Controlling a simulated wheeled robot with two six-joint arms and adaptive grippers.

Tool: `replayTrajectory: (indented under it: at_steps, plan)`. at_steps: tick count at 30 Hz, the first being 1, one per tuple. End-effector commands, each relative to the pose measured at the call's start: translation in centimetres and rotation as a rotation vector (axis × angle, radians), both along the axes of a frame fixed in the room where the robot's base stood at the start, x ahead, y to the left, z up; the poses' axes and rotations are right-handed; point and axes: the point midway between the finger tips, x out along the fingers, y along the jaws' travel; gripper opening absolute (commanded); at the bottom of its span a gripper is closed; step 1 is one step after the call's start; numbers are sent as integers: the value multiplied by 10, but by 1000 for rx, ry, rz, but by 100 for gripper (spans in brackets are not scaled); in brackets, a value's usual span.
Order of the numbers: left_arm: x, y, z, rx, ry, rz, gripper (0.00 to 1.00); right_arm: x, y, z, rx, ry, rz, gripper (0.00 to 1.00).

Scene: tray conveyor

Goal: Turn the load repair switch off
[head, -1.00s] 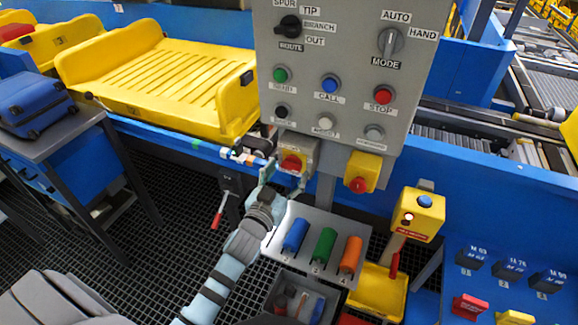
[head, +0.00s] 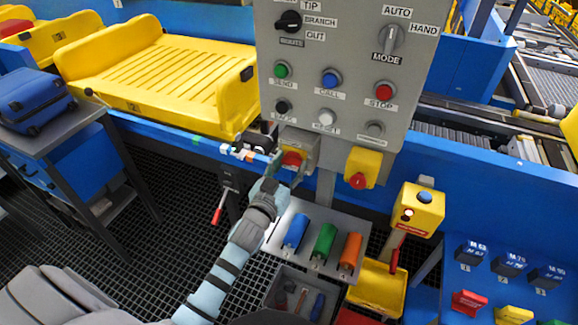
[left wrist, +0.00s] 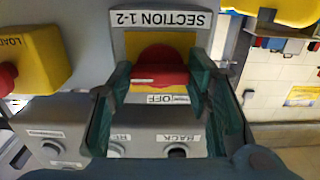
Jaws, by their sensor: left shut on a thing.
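A yellow box with a red knob (head: 358,181) hangs below the right part of the grey panel. In the left wrist view a yellow box lettered LOAD (left wrist: 45,60) is cut off at the left edge, and part of its red knob (left wrist: 6,77) shows. My left gripper (head: 283,170) is at the other red switch (head: 291,159), left of that box. In the left wrist view its fingers (left wrist: 158,95) stand on both sides of this red knob (left wrist: 158,65), lettered SECTION 1-2, with an OFF label beside it. My right gripper is not in view.
The grey panel (head: 355,60) above carries rotary switches and several buttons. Below are a plate with blue, green and orange cylinders (head: 325,243), a grey bin (head: 290,285) and a yellow post box (head: 418,210). Yellow trays (head: 160,80) lie at the left.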

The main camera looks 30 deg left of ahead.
Motion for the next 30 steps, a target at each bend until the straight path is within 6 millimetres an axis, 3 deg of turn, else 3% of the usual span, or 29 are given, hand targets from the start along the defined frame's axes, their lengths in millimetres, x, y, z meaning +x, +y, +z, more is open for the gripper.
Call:
replayTrajectory:
  at_steps: [11,30]
  plan:
    - [0,0,-2,-201,-12,0,17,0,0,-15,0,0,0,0]
    - [0,0,-1,-801,-46,0,17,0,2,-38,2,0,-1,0]
